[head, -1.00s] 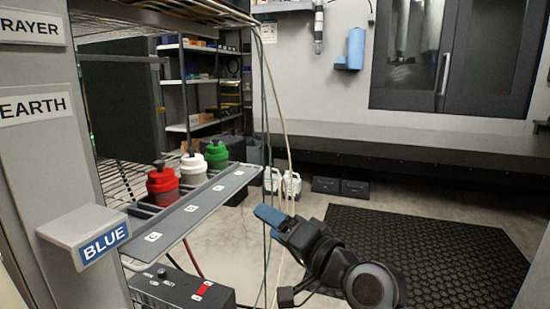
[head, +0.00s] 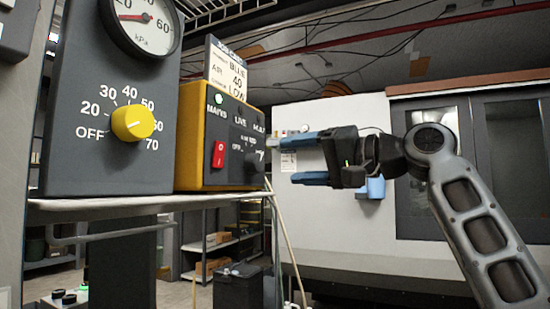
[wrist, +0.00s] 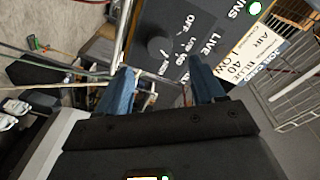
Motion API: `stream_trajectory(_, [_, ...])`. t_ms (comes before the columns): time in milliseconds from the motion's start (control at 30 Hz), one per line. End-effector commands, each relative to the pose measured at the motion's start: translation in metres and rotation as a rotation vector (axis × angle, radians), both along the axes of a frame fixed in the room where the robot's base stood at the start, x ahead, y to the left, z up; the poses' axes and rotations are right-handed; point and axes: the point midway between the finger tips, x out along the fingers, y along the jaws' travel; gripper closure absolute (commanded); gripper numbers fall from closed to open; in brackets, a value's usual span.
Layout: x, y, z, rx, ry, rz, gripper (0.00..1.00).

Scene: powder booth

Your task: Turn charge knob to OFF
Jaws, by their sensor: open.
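The yellow-sided control box (head: 190,150) stands on the shelf in the head view. A dark knob (head: 253,158), which looks like the charge knob, sits at the right of its grey face, with OFF and other small markings beside it. The knob also shows in the wrist view (wrist: 160,46), just ahead of my fingers; which mark it points to is unclear. My gripper (head: 285,162) is open and empty, right of the box, its blue fingertips near the knob. In the wrist view the fingers (wrist: 160,70) lie left and right below the knob, with no clear contact.
A grey panel (head: 70,170) with a yellow knob (head: 133,122) and a gauge (head: 140,20) stands left of the box. A red rocker switch (head: 219,154) and lit green lamp (head: 218,99) are on the box face. A card (head: 226,70) stands above. Cables hang below the box.

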Motion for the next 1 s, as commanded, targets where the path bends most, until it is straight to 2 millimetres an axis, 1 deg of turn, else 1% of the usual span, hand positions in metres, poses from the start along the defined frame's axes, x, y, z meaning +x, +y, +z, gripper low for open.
stream_trajectory(167, [0.008, 0.019, 0.0, 0.0, 0.002, 0.004, 0.32])
stream_trajectory(333, [0.02, 0.044, 0.001, -0.002, 0.001, 0.002, 0.32])
stream_trajectory(500, [0.029, 0.061, 0.0, 0.001, 0.001, 0.001, 0.32])
stream_trajectory(633, [0.032, 0.068, 0.0, 0.0, 0.0, 0.001, 0.32])
stream_trajectory(900, [0.033, 0.069, -0.001, 0.001, 0.0, 0.001, 0.32])
stream_trajectory(1000, [0.033, 0.069, -0.001, 0.001, 0.0, 0.001, 0.41])
